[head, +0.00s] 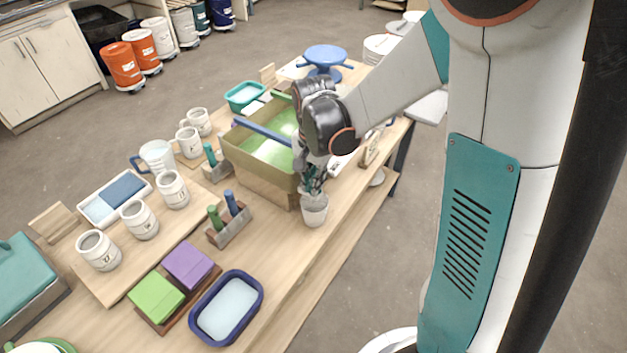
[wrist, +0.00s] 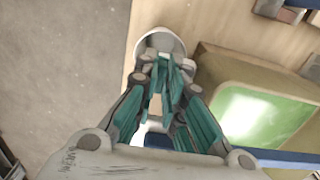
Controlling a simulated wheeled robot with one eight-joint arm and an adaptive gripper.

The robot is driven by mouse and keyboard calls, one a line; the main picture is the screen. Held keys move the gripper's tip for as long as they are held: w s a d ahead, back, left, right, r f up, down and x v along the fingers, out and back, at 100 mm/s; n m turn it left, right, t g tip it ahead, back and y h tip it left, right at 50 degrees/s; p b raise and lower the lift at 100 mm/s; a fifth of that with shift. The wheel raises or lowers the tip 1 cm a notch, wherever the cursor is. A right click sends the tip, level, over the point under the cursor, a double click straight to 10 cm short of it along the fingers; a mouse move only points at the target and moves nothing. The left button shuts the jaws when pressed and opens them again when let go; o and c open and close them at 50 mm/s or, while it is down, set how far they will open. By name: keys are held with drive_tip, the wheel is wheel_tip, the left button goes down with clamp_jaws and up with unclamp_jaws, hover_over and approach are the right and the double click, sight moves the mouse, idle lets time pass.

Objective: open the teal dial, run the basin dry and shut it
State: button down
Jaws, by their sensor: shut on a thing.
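The tan box-shaped basin (head: 258,182) stands on the wooden table and holds green liquid (head: 272,153). It also shows at the right of the wrist view (wrist: 218,62), with green liquid inside (wrist: 258,115). My gripper (head: 313,186) points down at the basin's near right end, its fingers (wrist: 162,65) closed together. It is shut on the teal dial, which the fingers mostly hide; I cannot tell how far the dial is turned. A small whitish bucket (head: 314,213) stands directly below the gripper, and its rim (wrist: 160,36) shows beyond the fingertips. No stream is clearly visible.
A blue bar (head: 262,131) lies across the basin. A holder with green and blue handles (head: 230,226) stands close to its left. Mugs (head: 140,220), a blue-rimmed tray (head: 227,308) and a blue turntable (head: 326,57) share the table. The table's right edge is near the bucket.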

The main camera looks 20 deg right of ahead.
drive_tip(key=n, duration=0.3)
drive_tip(key=shift+n, duration=0.4)
drive_tip(key=n, duration=0.3)
drive_tip(key=shift+s+d+n, duration=0.1)
drive_tip(key=shift+n, duration=0.3)
drive_tip(key=n, duration=0.3)
drive_tip(key=shift+d+b, duration=0.1)
drive_tip(key=shift+b, duration=0.2)
drive_tip(key=shift+n, duration=2.2)
drive_tip(key=c, duration=1.7)
unclamp_jaws()
drive_tip(key=shift+r, duration=0.15)
